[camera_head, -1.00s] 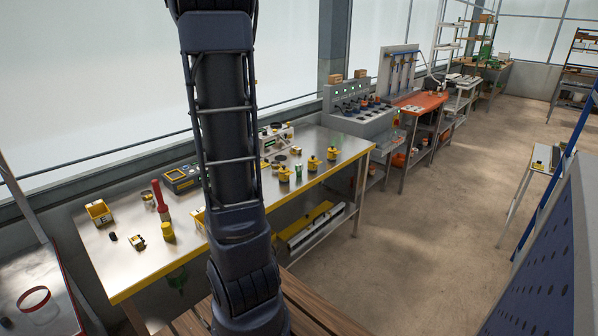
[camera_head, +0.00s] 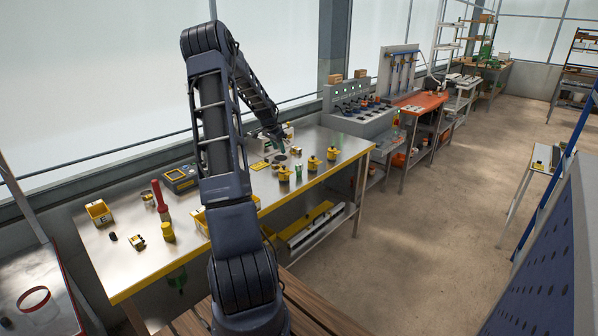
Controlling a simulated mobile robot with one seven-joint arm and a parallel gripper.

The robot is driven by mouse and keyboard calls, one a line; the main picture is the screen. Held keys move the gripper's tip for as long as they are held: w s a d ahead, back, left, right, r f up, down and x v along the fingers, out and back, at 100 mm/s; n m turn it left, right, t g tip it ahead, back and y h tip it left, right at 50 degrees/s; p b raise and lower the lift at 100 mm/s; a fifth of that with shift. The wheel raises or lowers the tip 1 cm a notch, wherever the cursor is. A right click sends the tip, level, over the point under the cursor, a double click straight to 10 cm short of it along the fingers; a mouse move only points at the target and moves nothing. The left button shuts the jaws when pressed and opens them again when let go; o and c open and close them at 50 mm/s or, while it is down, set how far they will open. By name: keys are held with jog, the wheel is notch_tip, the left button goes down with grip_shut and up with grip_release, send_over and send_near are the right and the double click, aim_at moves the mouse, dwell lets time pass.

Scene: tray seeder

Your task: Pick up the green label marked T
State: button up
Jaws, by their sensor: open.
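I cannot make out a green label marked T at this size. A small green and pale upright piece (camera_head: 298,172) stands on the steel-topped bench (camera_head: 205,257), but no letter on it is readable. My gripper (camera_head: 281,147) is small in view at the far end of my arm, above the back part of the bench, open, up and left of that green piece. The space directly behind my arm's upright link is hidden.
Several yellow pots, one (camera_head: 313,163) near the right end, stand close by. A yellow bin (camera_head: 98,212), a red-handled tool (camera_head: 160,198) and a yellow-and-dark box (camera_head: 181,179) are at left. A grey machine (camera_head: 360,118) adjoins the bench's right end.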

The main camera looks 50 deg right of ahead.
jog(key=m, duration=0.1)
send_near(299, 165)
jog(key=w+f, duration=0.1)
jog(key=f, duration=0.1)
jog(key=shift+g+h, duration=0.3)
jog(key=shift+g, duration=0.1)
jog(key=x, duration=0.5)
jog(key=shift+a+f, duration=0.1)
jog(key=shift+a, duration=0.05)
jog(key=shift+s+d+x, duration=0.1)
jog(key=shift+d+x, duration=0.05)
jog(key=shift+x, duration=1.15)
jog(key=shift+s+d+x, duration=0.1)
jog(key=shift+x, duration=1.2)
jog(key=shift+c, duration=0.2)
grip_shut()
